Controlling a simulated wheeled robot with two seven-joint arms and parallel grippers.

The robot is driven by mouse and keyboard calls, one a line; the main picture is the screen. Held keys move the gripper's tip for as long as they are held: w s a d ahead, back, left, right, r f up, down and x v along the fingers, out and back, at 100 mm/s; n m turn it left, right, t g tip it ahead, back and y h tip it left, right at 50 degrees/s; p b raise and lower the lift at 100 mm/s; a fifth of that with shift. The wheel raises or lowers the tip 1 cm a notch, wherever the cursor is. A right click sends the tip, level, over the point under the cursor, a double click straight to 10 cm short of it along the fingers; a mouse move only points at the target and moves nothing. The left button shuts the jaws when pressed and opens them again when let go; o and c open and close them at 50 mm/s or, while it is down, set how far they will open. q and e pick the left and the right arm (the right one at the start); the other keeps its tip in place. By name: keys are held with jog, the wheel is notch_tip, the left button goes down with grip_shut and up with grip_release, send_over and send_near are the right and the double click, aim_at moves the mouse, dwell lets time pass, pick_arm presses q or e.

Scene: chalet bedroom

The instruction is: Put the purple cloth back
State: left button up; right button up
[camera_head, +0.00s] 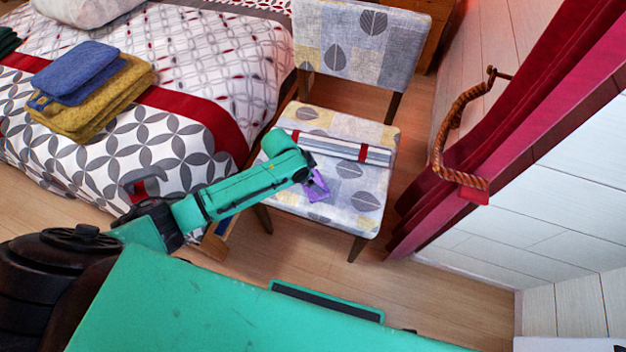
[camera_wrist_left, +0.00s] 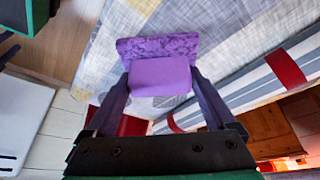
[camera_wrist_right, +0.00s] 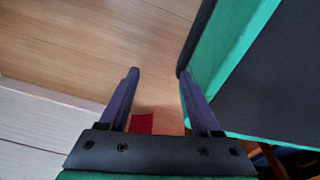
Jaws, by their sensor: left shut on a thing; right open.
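The purple cloth (camera_head: 317,186) is in my left gripper, over the seat of the patterned chair (camera_head: 352,200). In the left wrist view the cloth (camera_wrist_left: 160,76) is a small folded piece with a darker patterned edge, between the two fingers. My left gripper (camera_wrist_left: 160,82) is shut on it, with the chair's grey and yellow fabric behind. I cannot tell whether the cloth touches the seat. My right gripper (camera_wrist_right: 157,88) is open and empty, above the wooden floor. It does not show in the head view.
A striped rolled item with red bands (camera_head: 340,148) lies across the chair seat. The bed (camera_head: 170,125) stands left, with folded blue (camera_head: 78,70) and mustard towels (camera_head: 110,100) on it. Red curtains (camera_head: 500,120) and a rope tieback (camera_head: 446,125) hang on the right. Floor right of the chair legs is clear.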

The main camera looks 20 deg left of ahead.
pick_arm(q)
jog(key=o, duration=1)
jog(key=shift+f, duration=0.1)
jog(key=shift+o, duration=0.2)
jog(key=shift+r, duration=0.25)
jog(key=p+v, duration=0.2)
jog(key=v, duration=0.2)
jog(key=shift+r, duration=0.25)
jog(key=p+v, duration=0.1)
jog(key=v, duration=0.6)
jog(key=shift+p, duration=0.3)
pick_arm(e)
jog(key=s, duration=0.1)
jog(key=s+r, duration=0.2)
jog(key=shift+s+d+r, duration=0.1)
jog(key=shift+d, duration=0.2)
